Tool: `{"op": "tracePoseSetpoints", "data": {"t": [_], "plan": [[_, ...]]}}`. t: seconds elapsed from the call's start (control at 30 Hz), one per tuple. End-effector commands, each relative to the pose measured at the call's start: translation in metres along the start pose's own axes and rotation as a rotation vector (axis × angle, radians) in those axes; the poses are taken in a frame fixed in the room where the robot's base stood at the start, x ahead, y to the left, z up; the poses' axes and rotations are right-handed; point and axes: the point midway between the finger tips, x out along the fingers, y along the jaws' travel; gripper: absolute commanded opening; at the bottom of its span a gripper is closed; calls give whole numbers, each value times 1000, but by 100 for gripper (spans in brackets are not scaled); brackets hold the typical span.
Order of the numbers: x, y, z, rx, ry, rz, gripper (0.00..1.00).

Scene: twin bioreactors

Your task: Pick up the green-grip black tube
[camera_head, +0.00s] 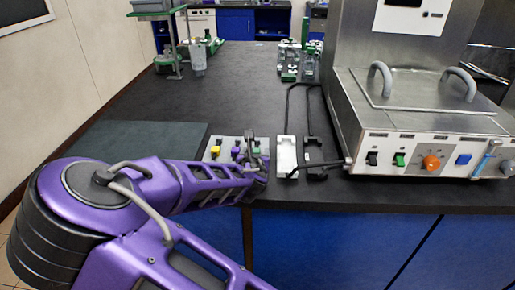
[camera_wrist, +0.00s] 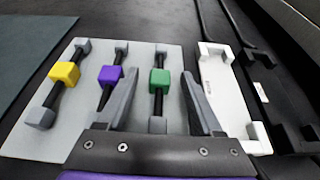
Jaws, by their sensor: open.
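The green-grip black tube (camera_wrist: 159,83) lies across grey end supports on a light grey board (camera_wrist: 30,139), in the wrist view. My gripper (camera_wrist: 157,88) is open. Its two fingers stand on either side of the green grip, with a gap on each side, and the tube runs lengthwise between them. In the head view my gripper (camera_head: 257,148) is over the right side of the board (camera_head: 208,157) and hides part of it.
To the left on the board are a purple-grip tube (camera_wrist: 110,75) and a yellow-grip tube (camera_wrist: 65,73). A white holder (camera_wrist: 222,90) lies right of the board, with a black holder (camera_wrist: 283,100) beyond. A steel water bath (camera_head: 420,110) stands further right. The bench's middle (camera_head: 240,85) is clear.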

Motion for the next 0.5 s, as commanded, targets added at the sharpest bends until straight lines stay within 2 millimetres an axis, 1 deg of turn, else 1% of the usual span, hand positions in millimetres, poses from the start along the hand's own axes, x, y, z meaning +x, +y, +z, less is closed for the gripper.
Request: {"op": "tracePoseSetpoints", "data": {"t": [0.1,0.37,0.47,0.5], "plan": [[-2,0,-3,0,0,1,68],[-2,0,-3,0,0,1,68],[-2,0,-3,0,0,1,51],[-2,0,-3,0,0,1,44]]}}
